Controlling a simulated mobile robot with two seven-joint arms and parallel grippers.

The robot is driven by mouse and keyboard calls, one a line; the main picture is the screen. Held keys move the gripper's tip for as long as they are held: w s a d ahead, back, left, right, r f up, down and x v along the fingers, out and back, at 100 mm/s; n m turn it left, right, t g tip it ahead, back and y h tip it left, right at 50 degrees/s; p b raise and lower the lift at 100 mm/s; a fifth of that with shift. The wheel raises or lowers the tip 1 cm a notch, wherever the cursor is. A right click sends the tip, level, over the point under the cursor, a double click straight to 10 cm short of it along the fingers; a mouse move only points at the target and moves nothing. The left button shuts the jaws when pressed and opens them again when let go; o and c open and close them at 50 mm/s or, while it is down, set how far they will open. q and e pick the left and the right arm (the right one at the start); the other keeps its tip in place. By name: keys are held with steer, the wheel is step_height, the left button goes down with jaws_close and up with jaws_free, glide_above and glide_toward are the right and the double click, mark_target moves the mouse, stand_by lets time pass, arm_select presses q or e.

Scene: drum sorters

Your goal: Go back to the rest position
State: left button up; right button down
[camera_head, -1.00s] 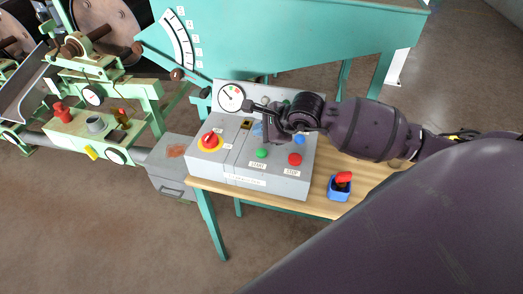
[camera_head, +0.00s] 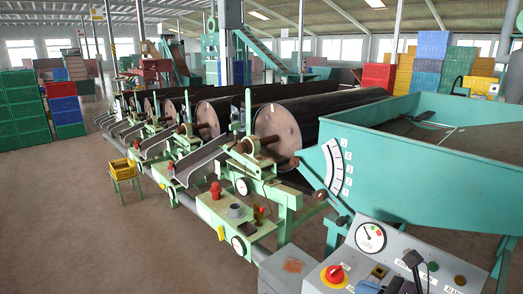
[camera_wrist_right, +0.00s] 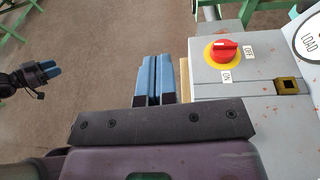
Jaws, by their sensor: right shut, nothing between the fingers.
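My right gripper (camera_head: 369,287) shows at the bottom edge of the head view, in front of the grey control box (camera_head: 300,252). Only its blue fingertips and part of its dark body are in the picture. In the right wrist view its two blue fingers (camera_wrist_right: 153,80) are shut together with nothing between them, beside the box's left edge. My left gripper (camera_wrist_right: 47,70) shows small at the left of the right wrist view, over the floor and away from the box; its finger gap is too small to judge. It is not in the head view.
The box has a red rotary switch on yellow (camera_head: 335,274), a LOAD gauge (camera_head: 370,237) and a black lever (camera_head: 414,262). A teal hopper (camera_head: 420,160) stands behind. Green drum sorters (camera_head: 225,210) stand to the left. Open floor (camera_head: 60,210) lies farther left.

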steer(key=s+d+r+m+t+h, duration=0.25)
steer(key=m+t+h, duration=0.25)
steer(key=m, duration=0.7)
steer(key=s+d+r+m+t+h, duration=0.1)
steer(key=d+r+m+t+h, duration=0.35)
steer(key=m, duration=0.75)
steer(key=s+d+f+m+g+h, duration=0.25)
steer(key=f+m+h, duration=0.2)
steer(key=m, duration=0.25)
steer(key=s+d+f+m+g+h, duration=0.25)
steer(key=f+m+g, duration=0.2)
steer(key=m, duration=0.25)
steer(key=s+a+f+m+g+y, duration=0.3)
steer(key=s+f+g, duration=0.2)
steer(key=s, duration=0.2)
steer(key=s+a+f+m+g+y, duration=0.2)
steer(key=s+a+f+m+g, duration=0.15)
steer(key=s+f, duration=0.3)
steer(key=w+f+t, duration=0.6)
steer(key=f, duration=0.2)
steer(key=shift+w+f+n+t+y, duration=0.15)
steer(key=shift+f+n+t+y, duration=0.2)
steer(key=shift+t, duration=0.05)
